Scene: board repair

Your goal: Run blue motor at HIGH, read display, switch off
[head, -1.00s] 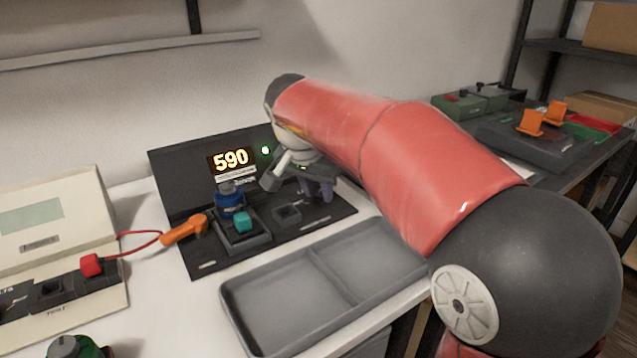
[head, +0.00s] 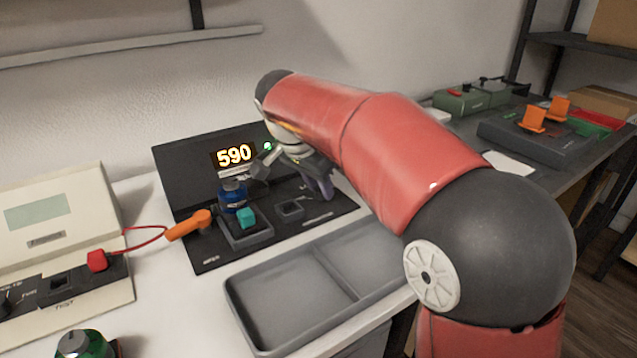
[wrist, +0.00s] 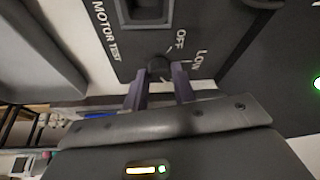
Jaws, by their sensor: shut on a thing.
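The blue motor (head: 232,193) stands upright in a dark socket on the black motor test board (head: 207,256). A teal block (head: 246,217) sits in front of it. The board's display (head: 234,155) reads 590, and a green light (head: 267,146) beside it is lit. My gripper (head: 324,190) is at the right of the board. In the wrist view its purple fingers (wrist: 158,88) are shut on a small dark knob (wrist: 158,67) near the OFF and LOW labels (wrist: 190,48). The HIGH label is not visible, and I cannot tell where the knob points.
A grey two-part tray (head: 247,304) lies in front of the board. A cream test unit (head: 60,205) with a red plug (head: 97,261) is at left. A green motor (head: 80,345) is at the near left.

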